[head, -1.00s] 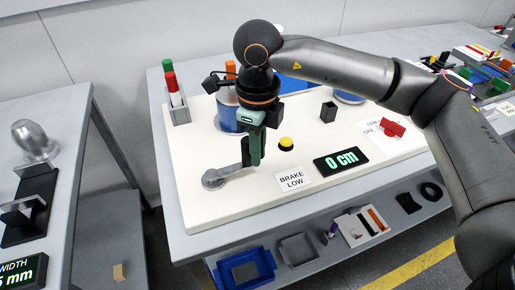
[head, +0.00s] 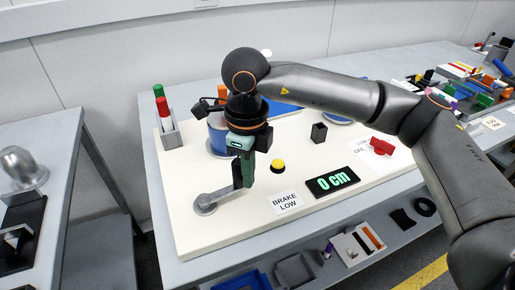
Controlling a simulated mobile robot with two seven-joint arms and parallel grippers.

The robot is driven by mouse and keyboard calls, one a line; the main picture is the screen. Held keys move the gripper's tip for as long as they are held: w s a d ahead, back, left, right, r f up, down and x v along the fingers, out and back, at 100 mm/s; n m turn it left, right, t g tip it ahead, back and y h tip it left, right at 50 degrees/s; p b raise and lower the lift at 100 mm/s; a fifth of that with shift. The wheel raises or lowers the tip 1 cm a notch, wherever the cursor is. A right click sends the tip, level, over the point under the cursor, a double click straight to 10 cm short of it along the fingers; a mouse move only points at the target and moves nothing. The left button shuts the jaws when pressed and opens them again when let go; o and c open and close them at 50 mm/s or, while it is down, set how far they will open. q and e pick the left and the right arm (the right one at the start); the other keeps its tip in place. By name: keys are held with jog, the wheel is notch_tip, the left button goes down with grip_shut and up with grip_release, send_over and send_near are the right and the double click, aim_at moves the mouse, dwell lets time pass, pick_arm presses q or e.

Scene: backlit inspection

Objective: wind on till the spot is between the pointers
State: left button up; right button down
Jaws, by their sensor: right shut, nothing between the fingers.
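The grey crank (head: 206,203) lies on the white board (head: 190,238), its arm pointing right and slightly back to an upright dark handle (head: 238,174). My right gripper (head: 248,178) points down right beside that handle, with its green fingers shut and empty; I cannot tell whether they touch it. Behind the gripper stands a blue roll (head: 216,142), partly hidden by my arm. The display (head: 332,181) reads 0 cm. I cannot make out a spot or pointers. My left gripper is out of view.
On the board are a yellow button (head: 278,166), a "BRAKE LOW" card (head: 286,203), a red switch (head: 381,146), a black block (head: 319,132) and a grey pen holder (head: 170,132). Trays (head: 295,271) lie on a shelf below. Another bench (head: 55,175) stands at left, across a gap.

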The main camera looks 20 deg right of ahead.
dwell(0.4)
jog(key=shift+s, duration=0.7)
jog(key=shift+s+b, duration=0.45)
jog(key=shift+s, duration=0.25)
jog(key=shift+s, duration=0.7)
jog(key=shift+c, duration=2.4)
grip_release()
